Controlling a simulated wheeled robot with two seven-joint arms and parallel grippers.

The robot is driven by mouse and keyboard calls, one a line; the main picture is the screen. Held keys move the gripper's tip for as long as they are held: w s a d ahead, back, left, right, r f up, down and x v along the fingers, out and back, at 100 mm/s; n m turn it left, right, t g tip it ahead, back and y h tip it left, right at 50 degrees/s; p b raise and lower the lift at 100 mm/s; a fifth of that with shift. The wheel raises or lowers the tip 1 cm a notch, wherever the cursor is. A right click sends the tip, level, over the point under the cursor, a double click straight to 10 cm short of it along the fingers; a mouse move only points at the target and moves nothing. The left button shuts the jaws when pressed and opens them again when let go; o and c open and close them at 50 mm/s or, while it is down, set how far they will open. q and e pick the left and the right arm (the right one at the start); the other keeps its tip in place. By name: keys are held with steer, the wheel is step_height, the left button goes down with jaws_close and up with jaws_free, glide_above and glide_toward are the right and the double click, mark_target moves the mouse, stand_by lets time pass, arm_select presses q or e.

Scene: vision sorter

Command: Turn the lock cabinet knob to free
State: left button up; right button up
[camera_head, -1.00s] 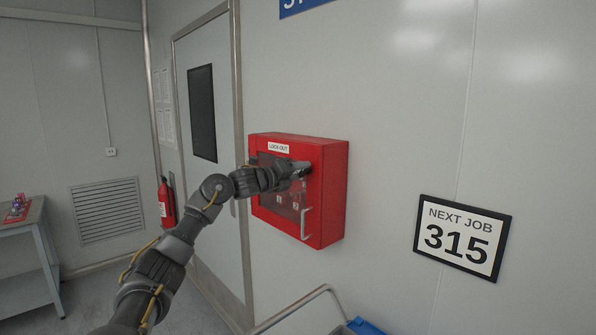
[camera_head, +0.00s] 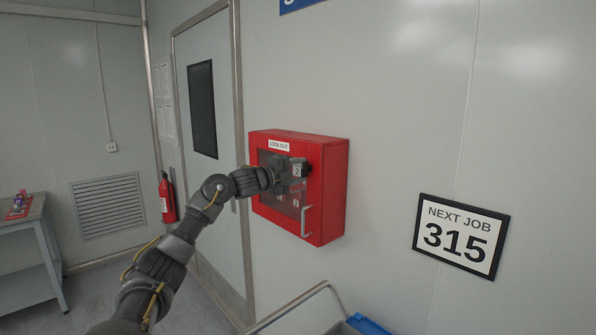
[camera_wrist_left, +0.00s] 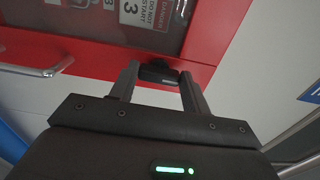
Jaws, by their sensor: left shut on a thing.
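The red lock-out cabinet (camera_head: 331,190) hangs on the wall, with a dark window in its closed door. Its small dark knob (camera_wrist_left: 158,74) is at the door's edge in the left wrist view. My left gripper (camera_wrist_left: 160,76) is shut on the knob, one finger on each side of it. In the head view my left gripper (camera_head: 302,169) is at the door's upper right and mostly hides the knob. Tags show behind the window; one in the wrist view reads 3. I cannot read the knob's position marking. My right gripper is not in view.
A metal handle (camera_head: 306,222) stands out from the cabinet door below the knob. A framed sign (camera_head: 462,237) reading NEXT JOB 315 hangs to the right. A cart rail and blue bin (camera_head: 366,325) are below. A fire extinguisher (camera_head: 167,200) is at left.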

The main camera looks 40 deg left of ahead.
arm_select(q)
steer(key=shift+o, duration=0.2)
steer(key=shift+c, duration=0.2)
steer(key=o, duration=1)
steer(key=s+a+b, duration=0.1)
steer(key=s+b, duration=0.5)
steer(key=s, duration=0.4)
steer(key=shift+s+b, duration=0.35)
